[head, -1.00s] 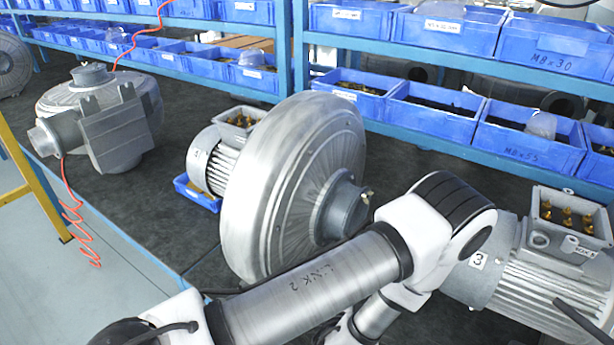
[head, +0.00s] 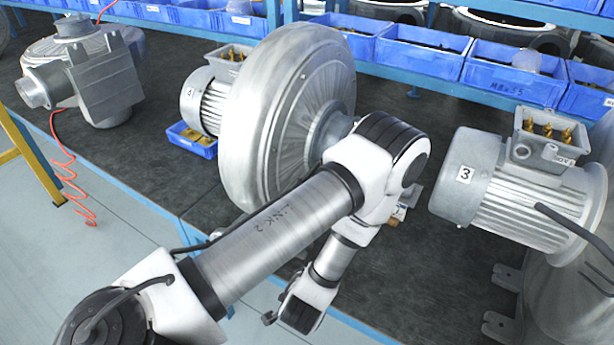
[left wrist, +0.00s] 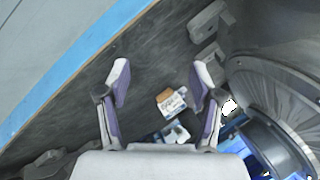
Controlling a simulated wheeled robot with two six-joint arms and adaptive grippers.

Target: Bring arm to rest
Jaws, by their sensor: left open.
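My left arm (head: 275,230) comes in from the lower left of the head view and reaches across the front of the large blower. Its elbow is bent, and the forearm folds back down toward the bench's front edge. My left gripper (left wrist: 161,82) shows in the left wrist view with its two fingers spread wide and nothing between the tips. It faces the dark bench top. In the head view its fingers cannot be made out at the end of the forearm. My right gripper is not in view.
A large silver blower (head: 290,120) stands behind the arm. A motor marked 3 (head: 515,190) is at right. A small box (left wrist: 171,101) lies on the bench below the gripper. The blue bench edge (left wrist: 70,70) borders open floor. Blue bins (head: 425,50) line the back.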

